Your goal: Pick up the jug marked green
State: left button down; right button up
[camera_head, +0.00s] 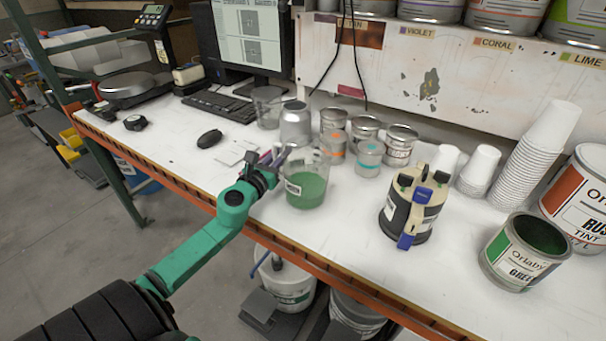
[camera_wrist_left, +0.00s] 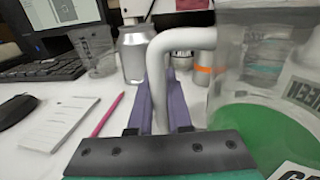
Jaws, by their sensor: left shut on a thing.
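The jug marked green (camera_head: 307,187) is a clear jug with green liquid in its lower part and a white label, near the front edge of the bench. It looks upright; I cannot tell whether its base touches the bench. In the left wrist view the jug (camera_wrist_left: 250,130) fills the right side, with its label partly cut off. My left gripper (camera_head: 279,160) reaches it from the left. Its purple fingers (camera_wrist_left: 161,105) are shut on the jug's pale handle (camera_wrist_left: 157,70), one on each side. My right gripper is in neither view.
Small metal cans (camera_head: 365,128) and a silver canister (camera_head: 295,124) stand behind the jug. A black and cream device with blue clips (camera_head: 412,208) and an open green paint can (camera_head: 500,262) stand to the right. A mouse (camera_head: 209,139) and a notepad (camera_head: 237,152) lie left.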

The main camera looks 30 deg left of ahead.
pick_arm(q)
jog(key=shift+r, duration=0.15)
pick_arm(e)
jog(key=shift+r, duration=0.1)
pick_arm(q)
jog(key=shift+r+p, duration=0.45)
jog(key=shift+r, duration=0.05)
notch_tip(320, 180, up, 19)
jog(key=p, duration=0.7)
jog(key=shift+p, duration=0.35)
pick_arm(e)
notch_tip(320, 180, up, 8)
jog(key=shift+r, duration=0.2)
pick_arm(q)
jog(key=shift+w, duration=0.2)
